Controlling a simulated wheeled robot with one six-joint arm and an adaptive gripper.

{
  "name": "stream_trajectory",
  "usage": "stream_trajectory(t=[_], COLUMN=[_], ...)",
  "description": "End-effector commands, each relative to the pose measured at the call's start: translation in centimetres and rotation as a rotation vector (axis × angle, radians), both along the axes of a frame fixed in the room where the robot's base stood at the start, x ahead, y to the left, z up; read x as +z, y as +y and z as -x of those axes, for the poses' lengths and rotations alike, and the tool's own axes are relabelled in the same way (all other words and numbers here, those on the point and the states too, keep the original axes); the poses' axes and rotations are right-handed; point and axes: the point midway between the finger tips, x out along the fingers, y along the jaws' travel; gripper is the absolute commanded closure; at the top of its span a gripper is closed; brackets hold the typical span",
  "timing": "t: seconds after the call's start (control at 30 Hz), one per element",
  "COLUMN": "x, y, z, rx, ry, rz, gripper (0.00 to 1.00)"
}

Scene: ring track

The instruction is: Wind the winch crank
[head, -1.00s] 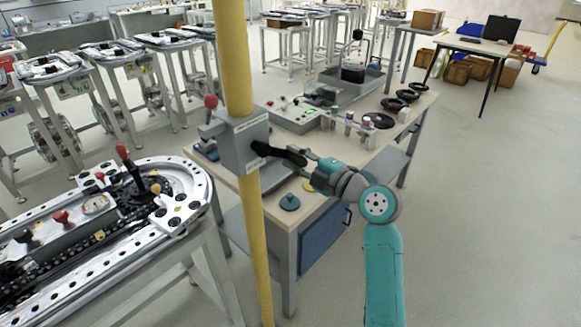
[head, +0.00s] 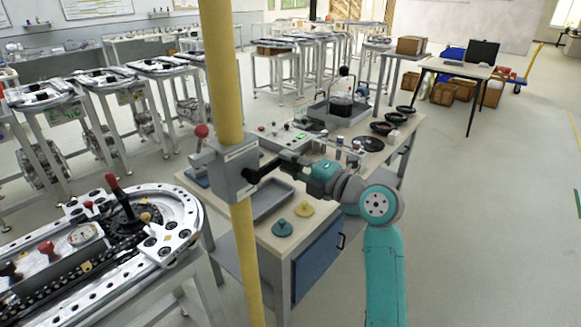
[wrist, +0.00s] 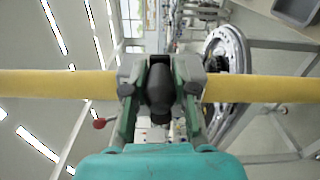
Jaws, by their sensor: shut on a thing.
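The winch is a grey box (head: 222,172) on a yellow upright pole (head: 222,75), left of centre in the head view. A red-knobbed lever (head: 201,132) stands up from its left side. Its black crank (head: 262,173) reaches out to the right and slopes upward. My gripper (head: 292,161) is at the crank's outer end, shut on its dark handle. In the wrist view the handle (wrist: 159,84) sits between the two fingers, with the yellow pole (wrist: 60,83) running across behind. The fingers partly hide the handle's sides.
A workbench (head: 275,240) stands behind the pole, bearing a grey tray (head: 268,203), teal and yellow knobbed discs (head: 282,228) and black rings. A ring track (head: 180,200) on a stand fills the lower left. Open floor lies to the right.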

Motion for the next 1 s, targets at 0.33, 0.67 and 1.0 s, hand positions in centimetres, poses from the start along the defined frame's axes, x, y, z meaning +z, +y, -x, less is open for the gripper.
stream_trajectory(t=[0.33,0.67,1.0], x=[0.45,0.36,0.19], y=[0.15,0.10,-0.53], z=[0.11,0.07,0.37], rx=[0.003,0.001,-0.001], ry=[-0.004,-0.002,0.000], rz=[-0.005,-0.003,-0.002], gripper=[1.00,0.49,0.49])
